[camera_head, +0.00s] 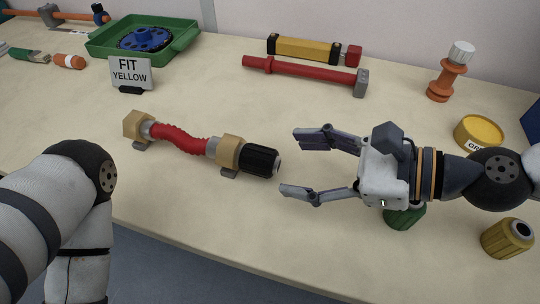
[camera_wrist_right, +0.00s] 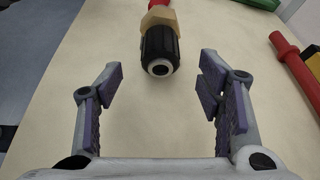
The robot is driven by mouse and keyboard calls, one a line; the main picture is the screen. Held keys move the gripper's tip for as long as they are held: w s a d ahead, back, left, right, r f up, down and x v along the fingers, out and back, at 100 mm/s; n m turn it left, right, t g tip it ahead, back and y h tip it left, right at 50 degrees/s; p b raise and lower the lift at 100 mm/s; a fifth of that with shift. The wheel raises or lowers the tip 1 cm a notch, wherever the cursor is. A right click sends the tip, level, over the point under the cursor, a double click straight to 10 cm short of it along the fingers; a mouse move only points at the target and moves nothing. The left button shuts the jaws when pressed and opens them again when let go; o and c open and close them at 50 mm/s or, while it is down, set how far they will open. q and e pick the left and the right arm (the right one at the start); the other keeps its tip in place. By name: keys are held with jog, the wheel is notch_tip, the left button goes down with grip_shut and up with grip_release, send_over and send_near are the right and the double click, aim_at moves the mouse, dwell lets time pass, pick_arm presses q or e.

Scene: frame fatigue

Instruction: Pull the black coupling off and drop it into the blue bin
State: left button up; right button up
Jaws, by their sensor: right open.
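The black coupling (camera_head: 259,161) is a ribbed cylinder on the right end of a red hose (camera_head: 180,138), beside a tan hex fitting (camera_head: 230,150). In the right wrist view the coupling (camera_wrist_right: 160,48) faces me end-on, ahead of the fingertips and between their lines. My right gripper (camera_head: 300,165) is open and empty, a short gap to the right of the coupling; its fingers also show in the wrist view (camera_wrist_right: 158,92). At the right edge a blue thing (camera_head: 533,124) is cut off; I cannot tell if it is the bin. My left arm shows at the left, its gripper out of frame.
A sign reading FIT YELLOW (camera_head: 130,73) stands behind the hose. A green tray (camera_head: 185,45) holds a blue wheel. A red bar (camera_head: 305,76) lies behind the gripper. A green part (camera_head: 405,217) and a yellow knob (camera_head: 508,238) stand near my right arm. The front middle is clear.

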aim_at(275, 166)
jog(key=x, duration=0.7)
jog(key=shift+w+a+f, duration=0.1)
jog(key=shift+a, duration=0.3)
jog(key=c, duration=1.4)
jog(key=shift+s+d, duration=0.2)
jog(key=shift+d, duration=0.45)
jog(key=shift+s+d, duration=0.2)
jog(key=shift+d, duration=0.4)
jog(key=shift+s+d, duration=0.25)
jog(key=shift+d, duration=0.4)
jog(key=shift+s+d+b, duration=0.1)
jog(key=shift+s+d, duration=0.1)
jog(key=shift+d, duration=0.45)
jog(key=shift+s+d+b, duration=0.1)
jog(key=shift+s+d, duration=0.1)
jog(key=shift+d, duration=0.4)
jog(key=shift+s+d+b, duration=0.1)
jog(key=shift+s+d, duration=0.15)
jog(key=shift+d, duration=0.4)
